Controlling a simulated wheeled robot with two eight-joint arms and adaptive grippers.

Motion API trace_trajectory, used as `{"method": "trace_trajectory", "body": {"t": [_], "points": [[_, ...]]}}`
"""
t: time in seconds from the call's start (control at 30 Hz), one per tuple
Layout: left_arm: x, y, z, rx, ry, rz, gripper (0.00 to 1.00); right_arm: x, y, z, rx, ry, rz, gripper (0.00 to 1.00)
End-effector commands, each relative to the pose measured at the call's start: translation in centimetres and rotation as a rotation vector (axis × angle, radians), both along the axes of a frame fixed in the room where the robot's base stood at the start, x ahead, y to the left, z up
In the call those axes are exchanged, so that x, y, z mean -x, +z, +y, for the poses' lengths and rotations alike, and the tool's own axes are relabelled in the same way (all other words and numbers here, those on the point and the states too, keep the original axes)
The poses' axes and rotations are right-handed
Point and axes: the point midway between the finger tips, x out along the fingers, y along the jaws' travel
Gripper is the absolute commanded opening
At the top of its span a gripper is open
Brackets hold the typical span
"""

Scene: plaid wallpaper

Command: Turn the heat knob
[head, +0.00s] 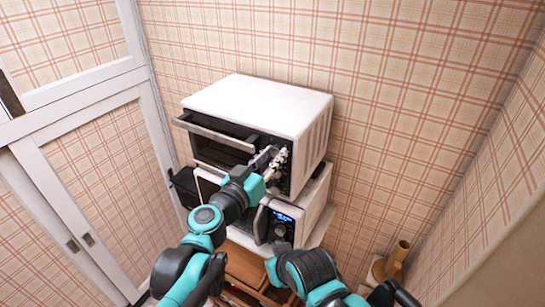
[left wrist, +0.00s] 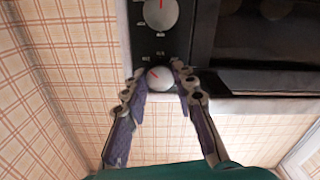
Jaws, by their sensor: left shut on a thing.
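A white toaster oven (head: 262,104) has a black control panel with round silver knobs. In the left wrist view, one knob (left wrist: 158,79) with a red pointer mark sits between the two fingers of my left gripper (left wrist: 160,82). The fingers are closed on the sides of this knob. A second silver knob (left wrist: 161,14) with a red mark is apart from the fingers, farther up that picture. In the head view, my left gripper (head: 274,160) is at the oven's front right and hides much of the panel.
A microwave (head: 285,213) with a lit display is underneath, on a wooden cabinet (head: 246,266). A tan bottle-like object (head: 396,260) stands at the lower right. Plaid walls enclose the corner.

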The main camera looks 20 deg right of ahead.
Motion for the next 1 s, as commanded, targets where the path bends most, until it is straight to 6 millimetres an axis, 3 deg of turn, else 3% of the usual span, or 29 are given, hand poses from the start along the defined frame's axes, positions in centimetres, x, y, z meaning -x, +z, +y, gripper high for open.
{"method": "trace_trajectory", "body": {"t": [0.57,0.6,0.67,1.0], "points": [[0.11,-0.14,0.01,-0.02,-0.001,-0.027,0.0,0.0,-0.09,0.0,0.0,0.0,0.0,0.0],[0.11,-0.14,0.01,-0.02,-0.001,-0.026,0.34,0.0,-0.09,0.0,0.0,0.0,0.0,0.0],[0.1,-0.13,0.0,-0.02,-0.001,-0.026,0.48,0.0,-0.09,0.0,0.0,0.0,0.0,0.0],[0.16,-0.03,0.22,-0.018,0.0,-0.025,0.48,0.0,-0.06,0.0,0.0,0.0,0.0,0.0]]}}
